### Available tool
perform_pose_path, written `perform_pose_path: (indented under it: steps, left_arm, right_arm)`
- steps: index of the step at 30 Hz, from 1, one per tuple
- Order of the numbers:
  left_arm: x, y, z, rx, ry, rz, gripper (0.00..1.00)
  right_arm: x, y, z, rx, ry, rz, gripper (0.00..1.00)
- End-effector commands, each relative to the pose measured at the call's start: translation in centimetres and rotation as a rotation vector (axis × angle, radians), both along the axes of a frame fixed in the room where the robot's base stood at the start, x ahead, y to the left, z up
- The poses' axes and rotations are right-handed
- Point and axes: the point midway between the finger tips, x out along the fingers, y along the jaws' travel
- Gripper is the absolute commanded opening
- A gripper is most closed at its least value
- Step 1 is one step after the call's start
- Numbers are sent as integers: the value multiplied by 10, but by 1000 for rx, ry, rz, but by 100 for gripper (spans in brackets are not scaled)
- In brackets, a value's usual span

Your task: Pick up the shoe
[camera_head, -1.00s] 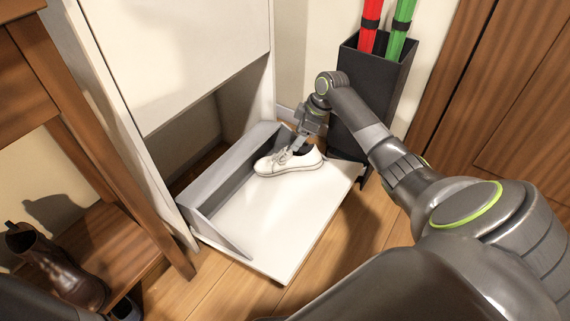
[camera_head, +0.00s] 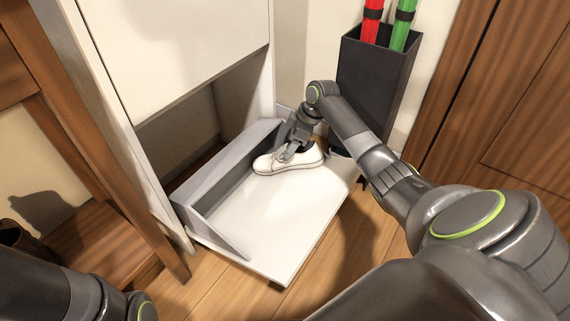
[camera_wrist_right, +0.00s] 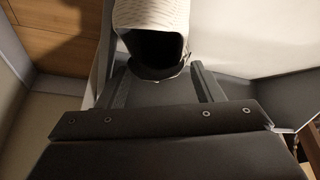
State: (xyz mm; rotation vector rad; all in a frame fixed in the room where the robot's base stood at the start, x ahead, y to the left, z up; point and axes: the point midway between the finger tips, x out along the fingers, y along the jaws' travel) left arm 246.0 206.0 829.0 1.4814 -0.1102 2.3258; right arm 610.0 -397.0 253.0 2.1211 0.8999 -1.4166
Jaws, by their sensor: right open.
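A white sneaker (camera_head: 288,160) with a dark opening lies on the fold-out white panel (camera_head: 270,225) of a cabinet, toe to the left. My right gripper (camera_head: 286,152) is down at the sneaker, overlapping its upper in the head view. In the right wrist view the sneaker's dark opening (camera_wrist_right: 153,52) shows ahead of and between the two spread fingers of my right gripper (camera_wrist_right: 158,80). Whether a finger touches the shoe cannot be told. Part of my left arm shows at the lower left, but its gripper is out of view.
A grey tilted frame (camera_head: 222,180) rises along the panel's back. A black umbrella stand (camera_head: 372,85) with a red and a green umbrella stands close behind my right arm. A wooden bench (camera_head: 95,245) with a partly visible brown boot is at left. The front of the panel is clear.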

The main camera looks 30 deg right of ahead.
Motion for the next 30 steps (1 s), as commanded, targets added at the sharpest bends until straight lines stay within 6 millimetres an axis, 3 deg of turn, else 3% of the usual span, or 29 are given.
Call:
perform_pose_path:
  steps: [1,6,16,24,30]
  left_arm:
    - [0,0,-11,-3,2,-4,100]
    - [2,-1,-23,-11,17,-22,100]
    - [1,-1,-21,-24,18,-42,100]
    - [1,-1,-21,-22,18,-40,100]
    - [1,-1,-21,-18,16,-35,100]
  right_arm:
    - [2,2,-11,1,-1,0,60]
    - [6,6,-27,-1,0,0,60]
    - [8,8,-28,-1,0,0,60]
    - [8,8,-28,-1,1,0,25]
    - [8,8,-28,-1,1,0,23]
